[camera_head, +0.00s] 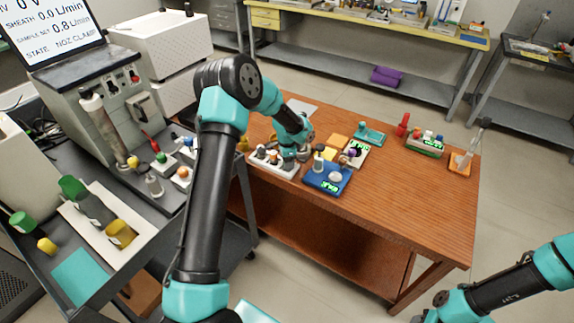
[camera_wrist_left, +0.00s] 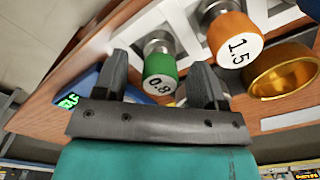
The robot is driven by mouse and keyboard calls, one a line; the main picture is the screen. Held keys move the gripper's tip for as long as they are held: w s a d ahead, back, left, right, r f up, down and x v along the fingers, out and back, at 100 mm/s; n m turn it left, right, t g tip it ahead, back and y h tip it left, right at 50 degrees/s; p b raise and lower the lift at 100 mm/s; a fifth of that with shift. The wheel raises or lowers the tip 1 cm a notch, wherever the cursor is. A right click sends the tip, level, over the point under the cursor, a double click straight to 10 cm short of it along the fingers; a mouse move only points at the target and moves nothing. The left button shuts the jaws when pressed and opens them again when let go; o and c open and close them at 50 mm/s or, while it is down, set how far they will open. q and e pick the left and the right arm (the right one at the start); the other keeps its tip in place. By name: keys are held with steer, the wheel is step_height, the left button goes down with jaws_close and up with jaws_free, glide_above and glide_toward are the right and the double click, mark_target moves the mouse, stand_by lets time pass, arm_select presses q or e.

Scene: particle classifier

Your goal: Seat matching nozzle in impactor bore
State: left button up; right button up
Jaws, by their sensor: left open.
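My left gripper (camera_head: 303,153) is over the wooden table, beside the white nozzle rack (camera_head: 284,169). In the left wrist view its fingers (camera_wrist_left: 158,76) are apart. A green nozzle marked 0.8 (camera_wrist_left: 159,68) shows between the fingers; I cannot tell whether they touch it. An orange nozzle marked 1.5 (camera_wrist_left: 236,47) stands to its right in the same rack. A screen (camera_head: 52,27) reads sample set 0.8 L/min and state NOZ CLAMP. I cannot make out the impactor bore. Only links of my right arm show at lower right.
A blue base with a green display (camera_head: 318,185) lies just right of the rack. A gold ring (camera_wrist_left: 283,72) is close to the fingers' right. The table's front right is clear.

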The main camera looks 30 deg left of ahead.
arm_select(q)
steer(key=shift+f, duration=0.55)
steer(key=c, duration=1)
